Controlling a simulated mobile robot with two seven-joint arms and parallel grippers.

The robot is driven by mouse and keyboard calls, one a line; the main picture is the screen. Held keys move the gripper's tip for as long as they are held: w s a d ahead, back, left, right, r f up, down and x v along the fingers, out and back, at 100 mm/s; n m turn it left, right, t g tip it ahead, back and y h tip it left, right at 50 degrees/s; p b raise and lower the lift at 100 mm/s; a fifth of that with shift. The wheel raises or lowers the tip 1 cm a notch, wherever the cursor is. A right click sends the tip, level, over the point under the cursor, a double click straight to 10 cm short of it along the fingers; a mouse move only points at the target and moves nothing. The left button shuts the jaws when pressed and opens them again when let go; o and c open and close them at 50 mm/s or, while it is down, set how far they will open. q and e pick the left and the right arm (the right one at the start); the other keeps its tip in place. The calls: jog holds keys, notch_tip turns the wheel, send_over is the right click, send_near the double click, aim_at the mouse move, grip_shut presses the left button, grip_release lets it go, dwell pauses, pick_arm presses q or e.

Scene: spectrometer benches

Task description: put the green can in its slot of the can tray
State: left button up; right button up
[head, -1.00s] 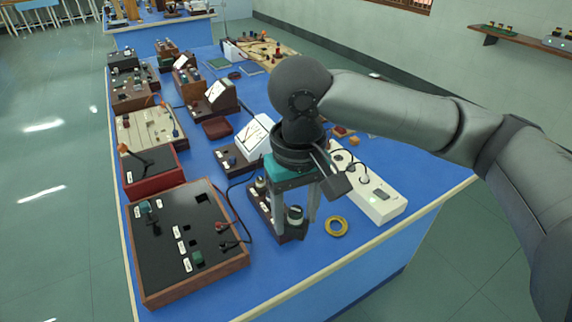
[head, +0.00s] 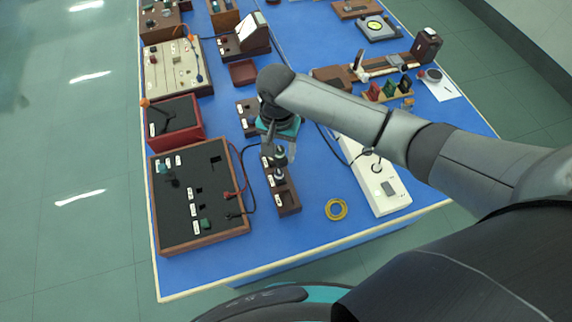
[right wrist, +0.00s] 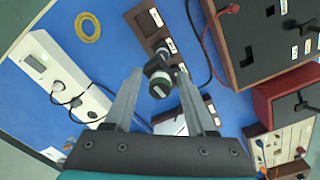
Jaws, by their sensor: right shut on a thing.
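The can tray (head: 289,203) is a narrow dark wooden block with white labels, lying on the blue bench right of the large black panel. It also shows in the right wrist view (right wrist: 143,22). My right gripper (head: 281,150) points down over its far part. The gripper is shut on a small can (right wrist: 160,88) with a dark end and pale band, which I take for the green can; its green hardly shows. Another dark-and-pale can (head: 280,176) appears close by, over the tray. I cannot tell whether the held can touches the tray. My left gripper is not in view.
A black panel in a wooden frame (head: 222,230) stands left of the tray, with cables between. A white power strip (head: 389,197) and a yellow tape ring (head: 336,209) lie to the right. Bare blue bench surrounds the ring.

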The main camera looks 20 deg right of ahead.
pick_arm(q)
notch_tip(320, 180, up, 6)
jog(key=p, duration=0.5)
pick_arm(e)
jog(key=shift+m, duration=0.9)
jog(key=s+f+b, duration=0.2)
jog(key=f, duration=0.1)
jog(key=s+f+b, duration=0.1)
jog(key=f+b, duration=0.1)
jog(key=f, duration=0.1)
jog(key=s+f+b, duration=0.2)
jog(key=f, duration=0.1)
jog(key=shift+s, duration=0.3)
pick_arm(q)
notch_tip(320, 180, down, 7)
jog(key=b, duration=0.1)
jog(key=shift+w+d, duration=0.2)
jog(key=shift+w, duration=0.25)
pick_arm(e)
jog(key=shift+f, duration=1.3)
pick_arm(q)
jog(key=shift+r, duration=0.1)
pick_arm(e)
jog(key=o, duration=1.4)
